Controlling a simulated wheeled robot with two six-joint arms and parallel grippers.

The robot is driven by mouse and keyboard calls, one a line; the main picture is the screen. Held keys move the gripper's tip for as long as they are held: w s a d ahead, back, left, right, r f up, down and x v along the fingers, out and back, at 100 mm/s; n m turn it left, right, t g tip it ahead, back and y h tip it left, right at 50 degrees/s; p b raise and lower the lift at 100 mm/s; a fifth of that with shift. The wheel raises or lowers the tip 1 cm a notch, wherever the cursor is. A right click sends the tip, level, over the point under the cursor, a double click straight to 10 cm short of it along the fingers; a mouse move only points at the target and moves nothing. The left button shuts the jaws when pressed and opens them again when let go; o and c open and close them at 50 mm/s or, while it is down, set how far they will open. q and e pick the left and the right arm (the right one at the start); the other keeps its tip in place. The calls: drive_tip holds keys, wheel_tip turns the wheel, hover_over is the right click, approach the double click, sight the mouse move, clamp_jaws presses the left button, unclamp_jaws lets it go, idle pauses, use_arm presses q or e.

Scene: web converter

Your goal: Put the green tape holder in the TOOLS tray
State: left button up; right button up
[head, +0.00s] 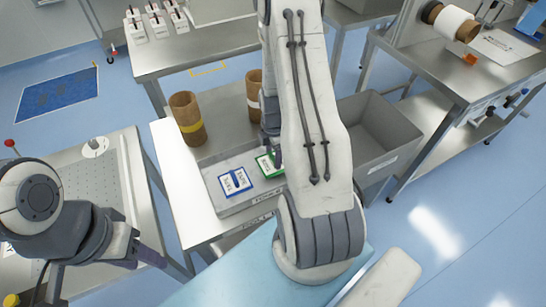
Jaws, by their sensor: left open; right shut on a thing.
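The green tape holder (264,165) is a flat piece with a green frame and a white label, partly hidden behind my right arm. It is in or just above a shallow grey tray (232,209) on the middle bench, to the right of a similar blue-framed holder (236,182). My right gripper (276,156) reaches down at the green holder and is shut on it; the arm hides much of the grip. I cannot tell whether the holder touches the tray floor. The tray's front label is too small to read. My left gripper (132,250) is open and empty at the lower left.
Two brown cardboard cores (186,118) (253,88) stand behind the tray. A deep grey bin (375,150) is to the right of my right arm. A perforated metal table (90,185) is at left. A bench with rolls (450,75) is at upper right.

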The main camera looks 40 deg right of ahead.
drive_tip(key=shift+f, duration=0.85)
drive_tip(key=shift+f, duration=0.15)
drive_tip(key=o, duration=1.3)
drive_tip(key=shift+o, duration=0.2)
